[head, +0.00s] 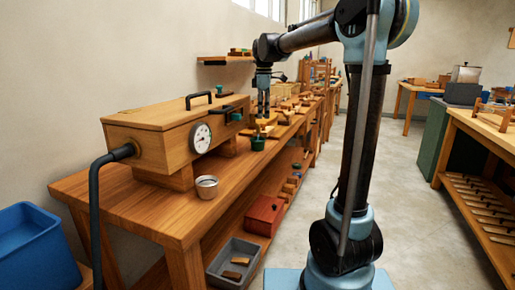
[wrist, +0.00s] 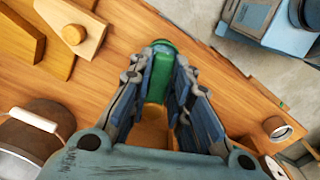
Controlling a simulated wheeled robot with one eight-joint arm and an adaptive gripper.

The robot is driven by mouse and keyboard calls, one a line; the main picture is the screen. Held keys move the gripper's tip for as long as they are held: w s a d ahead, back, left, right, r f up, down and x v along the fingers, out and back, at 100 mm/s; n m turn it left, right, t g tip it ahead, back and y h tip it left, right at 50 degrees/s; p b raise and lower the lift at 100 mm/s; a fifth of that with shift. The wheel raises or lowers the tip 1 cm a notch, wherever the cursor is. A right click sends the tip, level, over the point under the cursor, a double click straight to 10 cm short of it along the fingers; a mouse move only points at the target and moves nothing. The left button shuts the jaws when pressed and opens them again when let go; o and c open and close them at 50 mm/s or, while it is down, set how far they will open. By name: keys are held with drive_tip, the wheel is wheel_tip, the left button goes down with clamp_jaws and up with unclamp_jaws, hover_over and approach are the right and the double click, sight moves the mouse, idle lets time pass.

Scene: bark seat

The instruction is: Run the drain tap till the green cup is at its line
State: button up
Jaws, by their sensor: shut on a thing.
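My gripper (head: 262,114) points down over the bench, beyond the far end of the wooden box (head: 160,135). In the wrist view its fingers (wrist: 162,95) are closed around the green cup (wrist: 159,72). The green cup also shows in the head view (head: 258,143), low by the bench's front edge; I cannot tell whether it touches the bench. Its line and any water in it are not visible. A small green part (head: 236,117) shows at the box's far end; I cannot tell whether it is the drain tap. No running water is visible.
A pale metal cup (head: 207,187) stands on the bench (head: 150,207) before the box, which bears a round dial (head: 201,138). A dark hose (head: 94,200) hangs from its near end. Wooden tools (wrist: 75,33) lie near my gripper. A blue bin (head: 35,245) stands at left.

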drive_tip(key=shift+o, duration=0.3)
drive_tip(key=shift+s+a+m, duration=0.1)
drive_tip(key=shift+s+m, duration=0.35)
drive_tip(key=shift+m, duration=0.75)
drive_tip(key=shift+s+a+m, duration=0.1)
drive_tip(key=shift+s+m, duration=0.3)
drive_tip(key=shift+m, duration=0.8)
drive_tip(key=o, duration=0.8)
drive_tip(key=shift+o, duration=0.2)
wheel_tip(320, 180, up, 8)
drive_tip(key=shift+s+d, duration=0.1)
